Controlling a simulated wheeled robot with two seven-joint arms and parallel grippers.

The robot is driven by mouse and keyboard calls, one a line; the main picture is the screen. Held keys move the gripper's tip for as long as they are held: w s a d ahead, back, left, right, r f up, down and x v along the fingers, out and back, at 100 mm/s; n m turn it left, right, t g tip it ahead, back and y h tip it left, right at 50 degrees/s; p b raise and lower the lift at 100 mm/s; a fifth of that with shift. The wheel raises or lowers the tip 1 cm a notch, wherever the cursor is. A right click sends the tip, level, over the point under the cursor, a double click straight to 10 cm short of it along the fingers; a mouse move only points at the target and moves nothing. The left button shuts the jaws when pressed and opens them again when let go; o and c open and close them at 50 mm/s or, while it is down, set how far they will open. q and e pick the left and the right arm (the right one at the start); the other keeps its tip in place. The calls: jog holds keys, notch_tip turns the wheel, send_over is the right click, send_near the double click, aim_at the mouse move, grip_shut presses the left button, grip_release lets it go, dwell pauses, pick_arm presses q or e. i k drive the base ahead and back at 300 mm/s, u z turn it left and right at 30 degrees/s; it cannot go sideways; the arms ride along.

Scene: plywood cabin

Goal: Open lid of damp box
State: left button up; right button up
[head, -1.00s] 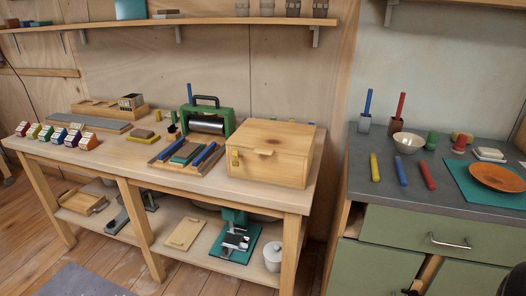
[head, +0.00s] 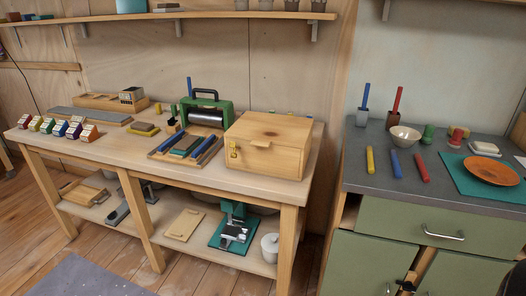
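The damp box (head: 270,158) is a light wooden box at the right end of the wooden workbench. Its lid (head: 273,131) lies flat on top and looks shut, with a small tab at its front edge. A small yellow piece (head: 233,150) is on the box's left front corner. Neither of my grippers is clearly seen in the head view.
Left of the box on the workbench (head: 130,152) are a tray with blue bars (head: 186,145) and a green roller press (head: 207,112). Several colored small boxes (head: 61,127) stand at the left. A grey-topped green cabinet (head: 425,215) is at right.

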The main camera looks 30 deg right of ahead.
aim_at(264, 129)
jog(key=u, duration=0.65)
jog(key=k, duration=0.2)
jog(key=z, duration=1.25)
jog(key=i, duration=1)
jog(key=u, duration=0.6)
